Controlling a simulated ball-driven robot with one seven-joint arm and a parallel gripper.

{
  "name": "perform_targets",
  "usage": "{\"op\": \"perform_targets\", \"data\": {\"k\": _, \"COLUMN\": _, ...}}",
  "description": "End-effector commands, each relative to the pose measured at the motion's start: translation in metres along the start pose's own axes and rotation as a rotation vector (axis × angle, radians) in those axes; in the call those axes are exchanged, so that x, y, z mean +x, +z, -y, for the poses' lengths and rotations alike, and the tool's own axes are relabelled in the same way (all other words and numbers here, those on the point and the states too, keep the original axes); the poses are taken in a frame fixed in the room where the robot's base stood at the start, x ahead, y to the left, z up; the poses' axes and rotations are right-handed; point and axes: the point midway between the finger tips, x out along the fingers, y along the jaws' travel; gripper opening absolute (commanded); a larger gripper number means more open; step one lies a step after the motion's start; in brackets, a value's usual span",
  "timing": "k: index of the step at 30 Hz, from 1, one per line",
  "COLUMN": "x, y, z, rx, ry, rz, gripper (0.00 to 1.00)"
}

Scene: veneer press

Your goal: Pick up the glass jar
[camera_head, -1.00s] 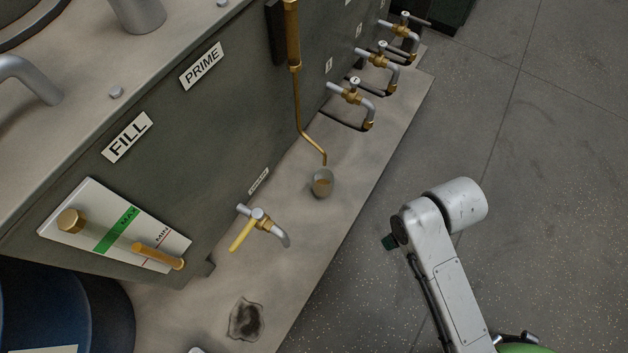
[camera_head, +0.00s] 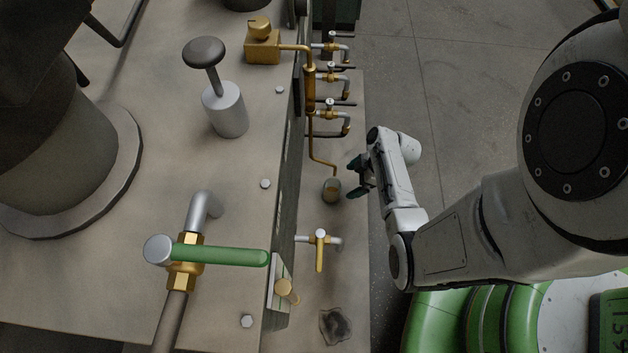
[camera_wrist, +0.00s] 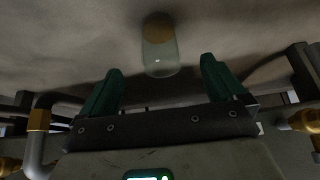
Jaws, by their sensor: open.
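The glass jar (camera_head: 331,190) is small and clear with amber-brown contents. It stands on the low ledge under the end of a thin brass pipe in the head view. My gripper (camera_head: 355,176) is just to the right of the jar, with its green fingers towards it. In the wrist view the jar (camera_wrist: 159,52) lies ahead of and between the two green fingertips (camera_wrist: 161,66). The fingers are apart and nothing is gripped. The jar looks close to the fingertips, but I cannot tell whether any part touches.
A brass pipe (camera_head: 311,140) comes down to just above the jar. Several taps (camera_head: 331,107) stick out behind it, and a yellow-handled tap (camera_head: 320,250) is in front. A dark stain (camera_head: 335,325) marks the ledge. The floor (camera_head: 450,100) to the right is open.

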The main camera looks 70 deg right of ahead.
Motion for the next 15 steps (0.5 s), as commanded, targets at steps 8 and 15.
{"op": "perform_targets", "data": {"k": 8, "x": 0.038, "y": 0.004, "z": -0.001, "rx": -0.006, "ry": 0.003, "rz": -0.004, "gripper": 0.97}}
{"op": "perform_targets", "data": {"k": 15, "x": 0.057, "y": 0.003, "z": -0.002, "rx": -0.004, "ry": 0.004, "rz": -0.004, "gripper": 0.97}}
